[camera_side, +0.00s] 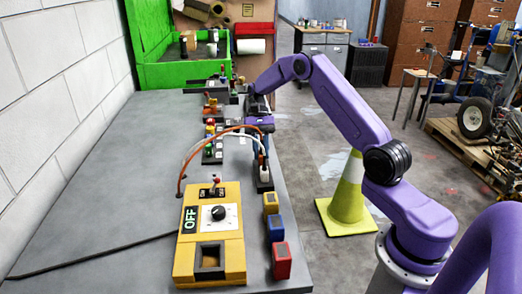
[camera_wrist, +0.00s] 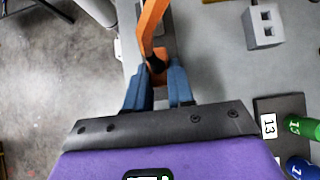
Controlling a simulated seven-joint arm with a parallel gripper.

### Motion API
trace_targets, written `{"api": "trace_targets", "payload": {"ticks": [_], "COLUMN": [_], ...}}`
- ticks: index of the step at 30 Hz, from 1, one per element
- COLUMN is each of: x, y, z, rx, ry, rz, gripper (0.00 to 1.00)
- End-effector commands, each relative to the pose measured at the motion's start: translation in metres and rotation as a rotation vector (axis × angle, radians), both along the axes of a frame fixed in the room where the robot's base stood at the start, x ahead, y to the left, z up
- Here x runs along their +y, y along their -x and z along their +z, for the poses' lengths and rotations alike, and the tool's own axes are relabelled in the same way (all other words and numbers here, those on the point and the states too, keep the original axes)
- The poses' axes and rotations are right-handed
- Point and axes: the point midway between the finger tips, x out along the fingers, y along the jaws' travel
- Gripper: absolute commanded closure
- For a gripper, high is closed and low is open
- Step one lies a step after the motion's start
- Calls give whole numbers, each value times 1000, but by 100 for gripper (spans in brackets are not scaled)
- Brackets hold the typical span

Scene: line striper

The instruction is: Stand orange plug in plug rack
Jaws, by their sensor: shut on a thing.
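My gripper (camera_wrist: 158,74) has blue fingers shut on the orange plug (camera_wrist: 159,77), which shows as a small orange and dark piece between the fingertips. An orange cable (camera_wrist: 148,24) runs up from it in the wrist view. In the side view my gripper (camera_side: 263,172) points down near the table's right edge, and the orange cable (camera_side: 199,142) arcs over to the yellow box (camera_side: 222,258).
The yellow box has an OFF label and a knob. Small yellow, blue and red blocks (camera_side: 282,262) stand beside it. A dark plate (camera_wrist: 281,107) with green and blue cylinders and a grey two-hole block (camera_wrist: 263,27) lie to the right in the wrist view. The left table is mostly clear.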

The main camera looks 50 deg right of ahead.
Motion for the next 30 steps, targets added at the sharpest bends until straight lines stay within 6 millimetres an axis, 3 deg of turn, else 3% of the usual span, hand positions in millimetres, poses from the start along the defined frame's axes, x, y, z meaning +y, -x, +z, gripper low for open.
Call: {"api": "trace_targets", "payload": {"ticks": [12, 13, 15, 16, 22, 24, 30], "x": [0, 0, 0, 0, 0, 0, 0], "y": [0, 0, 0, 0, 0, 0, 0], "z": [-9, -10, -9, -9, -9, -9, -9], "rx": [1, 1, 0, 0, 0, 0, 0], "ry": [1, 1, 0, 0, 0, 0, 0], "rz": [1, 1, 0, 0, 0, 0, 0], "gripper": [100, 74, 51, 48, 48, 31, 31]}}
